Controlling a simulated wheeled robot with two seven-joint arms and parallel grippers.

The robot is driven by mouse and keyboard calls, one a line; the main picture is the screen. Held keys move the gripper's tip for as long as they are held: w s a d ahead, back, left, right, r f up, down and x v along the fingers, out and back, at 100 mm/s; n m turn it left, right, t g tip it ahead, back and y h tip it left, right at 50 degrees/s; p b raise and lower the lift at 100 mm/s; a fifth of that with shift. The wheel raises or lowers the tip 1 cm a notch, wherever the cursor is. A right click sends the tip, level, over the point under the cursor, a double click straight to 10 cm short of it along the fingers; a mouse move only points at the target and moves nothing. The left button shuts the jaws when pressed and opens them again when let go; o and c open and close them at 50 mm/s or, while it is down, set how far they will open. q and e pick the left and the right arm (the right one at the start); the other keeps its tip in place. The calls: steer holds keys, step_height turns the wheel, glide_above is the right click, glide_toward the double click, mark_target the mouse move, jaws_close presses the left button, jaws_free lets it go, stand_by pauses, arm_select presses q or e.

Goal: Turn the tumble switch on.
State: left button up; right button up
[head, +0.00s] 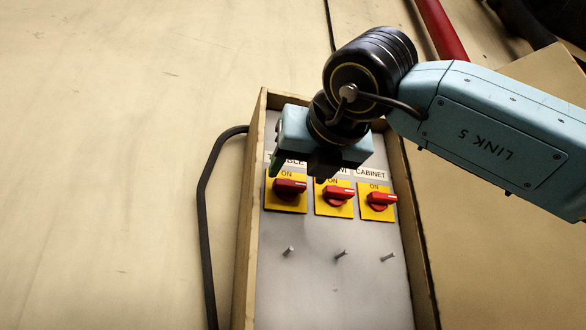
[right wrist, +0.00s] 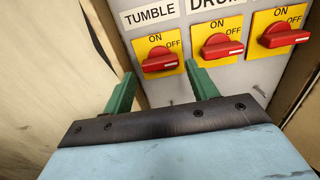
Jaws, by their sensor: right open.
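The tumble switch (head: 289,187) is a red rotary handle on a yellow plate, leftmost of three on the grey panel. In the right wrist view the tumble switch (right wrist: 160,61) lies roughly sideways under its TUMBLE label (right wrist: 150,14), its white mark at the right end, on the OFF side. My right gripper (head: 298,171) is above the panel near this switch, partly hiding the labels. Its green fingers (right wrist: 163,85) are open and empty, with the switch beyond and between their tips. I see no contact. My left gripper is not in view.
The drum switch (head: 338,195) and cabinet switch (head: 381,200) sit close to the right. Small metal toggles (head: 341,254) stand below. A raised wooden frame (head: 246,235) surrounds the panel. A black cable (head: 203,215) runs along its left side.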

mark_target(292, 181)
steer(key=shift+p+x, duration=0.55)
steer(key=shift+x, duration=1.5)
steer(key=shift+c, duration=0.5)
steer(key=c, duration=0.6)
